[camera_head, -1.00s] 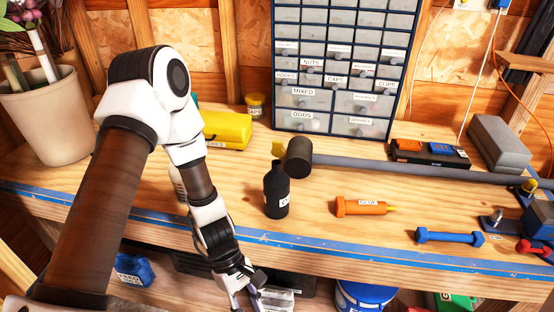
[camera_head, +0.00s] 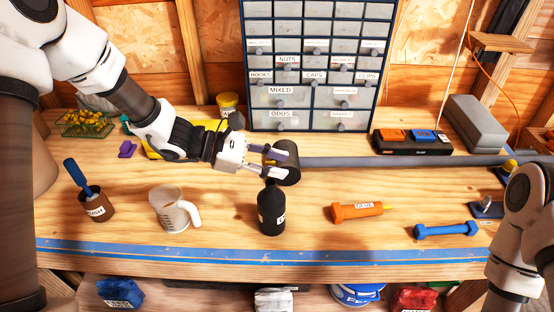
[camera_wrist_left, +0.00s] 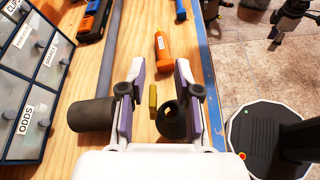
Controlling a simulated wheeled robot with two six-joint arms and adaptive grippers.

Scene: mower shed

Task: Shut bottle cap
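A black bottle (camera_head: 271,212) with a white label stands upright near the front of the bench. Its dark round top also shows in the left wrist view (camera_wrist_left: 172,125). A yellow cap (camera_wrist_left: 152,100) stands up beside the bottle's mouth, on its back side; I cannot tell how it is joined. My left gripper (camera_head: 284,163) is open, just behind and above the bottle top. In the left wrist view, the cap and the bottle top show between its spread fingers (camera_wrist_left: 160,92), and I see no grip on either.
A mallet's dark head (camera_head: 287,163) lies close behind the bottle. An orange glue tube (camera_head: 355,212) and a blue dumbbell-shaped tool (camera_head: 446,231) lie right. A measuring cup (camera_head: 172,210) and a brown pot (camera_head: 95,203) stand left. The drawer cabinet (camera_head: 315,133) stands behind.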

